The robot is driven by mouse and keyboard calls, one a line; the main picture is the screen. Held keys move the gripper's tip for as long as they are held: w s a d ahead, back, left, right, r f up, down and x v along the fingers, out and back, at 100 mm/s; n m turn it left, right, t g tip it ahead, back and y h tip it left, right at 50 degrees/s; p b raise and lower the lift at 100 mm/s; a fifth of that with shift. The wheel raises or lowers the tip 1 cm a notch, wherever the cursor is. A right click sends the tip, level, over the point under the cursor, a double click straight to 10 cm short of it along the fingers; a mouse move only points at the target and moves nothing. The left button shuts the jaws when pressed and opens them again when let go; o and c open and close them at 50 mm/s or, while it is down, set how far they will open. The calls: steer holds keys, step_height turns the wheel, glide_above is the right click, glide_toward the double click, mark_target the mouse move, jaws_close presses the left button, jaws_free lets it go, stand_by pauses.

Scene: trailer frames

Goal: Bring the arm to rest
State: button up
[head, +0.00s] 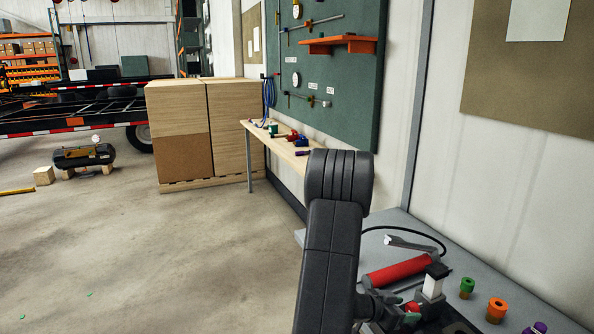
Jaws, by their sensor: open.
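My arm (333,240) stands in the foreground, dark grey, with its ribbed joint (340,178) at the top. It rises in front of the near grey bench (403,220) and hides part of it. I cannot make out my gripper; it is outside the picture or hidden behind the arm. No held object shows.
A wooden bench (262,136) and crates (180,130) stand behind. Open floor (200,235) lies left.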

steer(key=v, duration=1.1)
